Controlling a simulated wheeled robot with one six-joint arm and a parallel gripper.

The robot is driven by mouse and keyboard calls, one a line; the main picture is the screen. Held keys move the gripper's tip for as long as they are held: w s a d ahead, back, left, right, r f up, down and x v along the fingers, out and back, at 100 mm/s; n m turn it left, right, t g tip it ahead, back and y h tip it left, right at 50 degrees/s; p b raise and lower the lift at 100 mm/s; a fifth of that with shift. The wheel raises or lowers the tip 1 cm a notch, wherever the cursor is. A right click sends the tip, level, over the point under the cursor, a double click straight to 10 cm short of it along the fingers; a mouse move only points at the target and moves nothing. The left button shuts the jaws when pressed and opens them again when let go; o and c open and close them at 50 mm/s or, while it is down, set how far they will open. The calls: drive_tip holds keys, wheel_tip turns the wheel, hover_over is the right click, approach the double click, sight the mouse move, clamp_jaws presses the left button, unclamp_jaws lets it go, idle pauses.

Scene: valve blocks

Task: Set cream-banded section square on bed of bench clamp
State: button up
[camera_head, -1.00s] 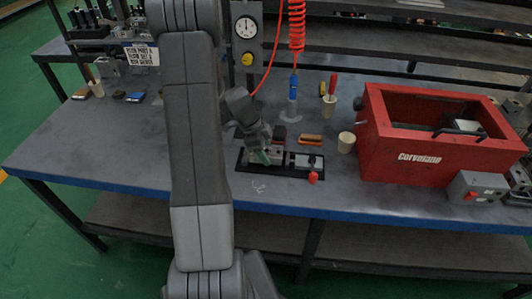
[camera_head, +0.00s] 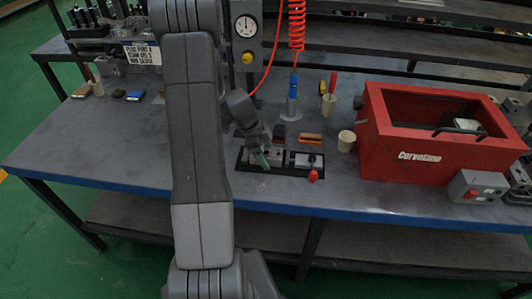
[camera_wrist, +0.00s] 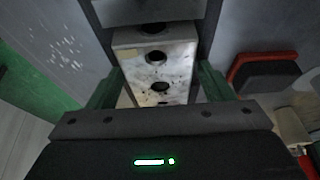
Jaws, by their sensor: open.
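The section, a pale metal block with round holes (camera_wrist: 160,72), lies in the bench clamp and shows a faint cream patch near its far left corner. In the head view it is small and partly hidden by my gripper (camera_head: 260,158). The bench clamp (camera_head: 309,160) is a dark frame with a grey jaw and red knob near the table's front edge. In the wrist view my gripper (camera_wrist: 160,84) is open, with one green finger on each side of the block. Small gaps seem to show beside it. I cannot tell whether it sits fully square.
A red Corvelane crate (camera_head: 440,160) stands on the right of the table, with a grey red-buttoned box (camera_head: 478,187) in front. Brown and dark blocks (camera_head: 310,138) lie just behind the clamp. Cups (camera_head: 346,141) stand nearby.

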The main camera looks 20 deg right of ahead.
drive_tip(key=v, duration=1.2)
drive_tip(key=shift+b, duration=0.45)
drive_tip(key=shift+w, duration=0.1)
idle(0.7)
